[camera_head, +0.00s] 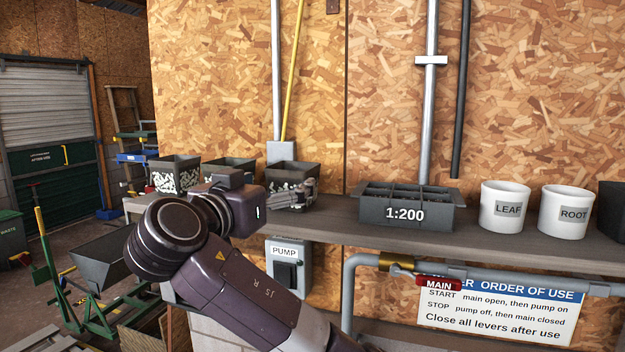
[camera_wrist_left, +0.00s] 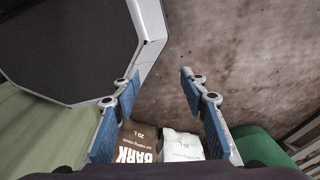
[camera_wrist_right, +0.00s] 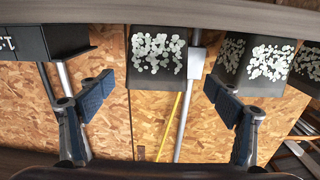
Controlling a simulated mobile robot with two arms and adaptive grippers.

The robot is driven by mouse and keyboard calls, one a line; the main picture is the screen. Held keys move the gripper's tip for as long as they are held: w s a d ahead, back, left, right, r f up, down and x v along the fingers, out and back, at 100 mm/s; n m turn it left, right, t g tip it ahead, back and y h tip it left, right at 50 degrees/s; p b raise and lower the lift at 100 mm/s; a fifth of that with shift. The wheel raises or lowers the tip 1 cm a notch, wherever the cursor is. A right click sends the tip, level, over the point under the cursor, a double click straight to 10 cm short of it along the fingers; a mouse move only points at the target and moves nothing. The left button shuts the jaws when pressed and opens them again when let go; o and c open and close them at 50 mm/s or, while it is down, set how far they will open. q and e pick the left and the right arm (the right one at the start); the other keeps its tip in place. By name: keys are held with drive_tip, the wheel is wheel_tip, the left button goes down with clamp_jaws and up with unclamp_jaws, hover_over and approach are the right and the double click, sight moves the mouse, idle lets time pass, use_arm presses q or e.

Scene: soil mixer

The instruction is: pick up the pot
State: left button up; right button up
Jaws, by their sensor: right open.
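Several dark, square pots with white speckles stand on the shelf. One pot (camera_head: 280,176) is behind my right gripper (camera_head: 296,193), which partly hides it in the head view. In the right wrist view, which looks upside down, this pot (camera_wrist_right: 157,90) shows between the spread fingers of my right gripper (camera_wrist_right: 158,82). The fingers are open, with nothing held and no contact I can make out. Two other pots (camera_head: 175,172) (camera_wrist_right: 270,65) stand beside it. My left gripper (camera_wrist_left: 160,80) is open and empty in the left wrist view, above bags on the floor.
A dark tray marked 1:200 (camera_head: 404,212) and white tubs LEAF (camera_head: 505,207) and ROOT (camera_head: 566,212) share the shelf (camera_head: 335,218). A pump box (camera_head: 289,262) and a pipe with a red MAIN lever (camera_head: 438,284) are below. A bark bag (camera_wrist_left: 137,143) lies below my left gripper.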

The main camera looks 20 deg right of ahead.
drive_tip(key=shift+w+d+r, duration=0.1)
drive_tip(key=shift+w+r, duration=0.05)
drive_tip(key=shift+r, duration=0.05)
drive_tip(key=p+x, duration=0.2)
drive_tip(key=shift+w+d+r, duration=0.1)
drive_tip(key=shift+w+d, duration=0.05)
drive_tip(key=shift+w, duration=0.05)
drive_tip(key=p+x, duration=0.2)
drive_tip(key=x, duration=0.1)
drive_tip(key=shift+d+f+p, duration=0.2)
drive_tip(key=shift+d+p, duration=0.1)
drive_tip(key=shift+d, duration=0.1)
drive_tip(key=shift+w+d+f, duration=0.1)
drive_tip(key=shift+w+d, duration=0.1)
drive_tip(key=shift+w, duration=0.1)
drive_tip(key=shift+w+f, duration=0.1)
drive_tip(key=c, duration=1.2)
use_arm(q)
drive_tip(key=r, duration=0.1)
drive_tip(key=a+r, duration=0.1)
drive_tip(key=r, duration=0.2)
drive_tip(key=shift+s+a+r, duration=0.3)
drive_tip(key=shift+s, duration=0.1)
use_arm(e)
drive_tip(key=shift+c, duration=0.8)
